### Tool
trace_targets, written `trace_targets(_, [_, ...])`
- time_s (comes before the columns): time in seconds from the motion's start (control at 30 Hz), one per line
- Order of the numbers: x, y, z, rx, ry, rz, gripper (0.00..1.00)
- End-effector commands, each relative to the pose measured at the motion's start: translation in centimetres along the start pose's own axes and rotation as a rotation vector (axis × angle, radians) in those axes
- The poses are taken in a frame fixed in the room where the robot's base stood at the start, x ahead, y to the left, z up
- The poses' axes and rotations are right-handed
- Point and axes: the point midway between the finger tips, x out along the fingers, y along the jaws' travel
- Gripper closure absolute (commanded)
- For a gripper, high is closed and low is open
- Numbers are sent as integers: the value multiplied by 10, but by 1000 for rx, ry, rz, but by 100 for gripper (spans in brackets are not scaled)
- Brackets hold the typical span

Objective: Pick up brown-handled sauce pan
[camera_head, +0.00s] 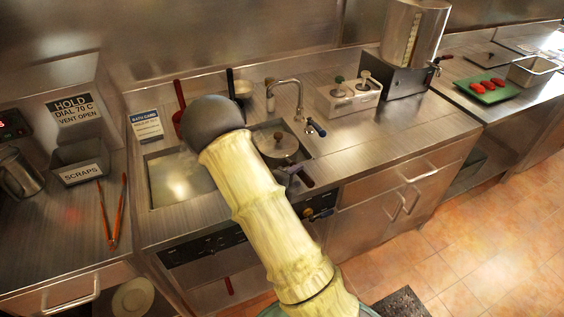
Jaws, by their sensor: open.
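A round, lidded metal pan (284,148) sits in a well of the steel counter, just right of my arm. A dark, brownish handle (300,175) shows at its front edge, partly hidden by my arm; I cannot tell for sure that it belongs to this pan. Another small pan (241,88) stands at the back of the counter with a dark handle pointing up. My pale arm with its dark rounded joint crosses the middle of the view. My gripper does not show.
A red-handled tool (179,108) stands behind an open basin (176,178). Tongs (113,215) and a scraps bin (80,163) lie left.

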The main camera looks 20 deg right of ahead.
Motion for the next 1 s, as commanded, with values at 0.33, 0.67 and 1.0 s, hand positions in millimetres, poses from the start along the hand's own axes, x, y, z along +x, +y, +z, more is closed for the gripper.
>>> trace_targets(0.33, [33,0,-1,0,0,0,52])
trace_targets(0.67, [33,1,-1,0,0,0,52])
trace_targets(1.0, [32,1,-1,0,0,0,93])
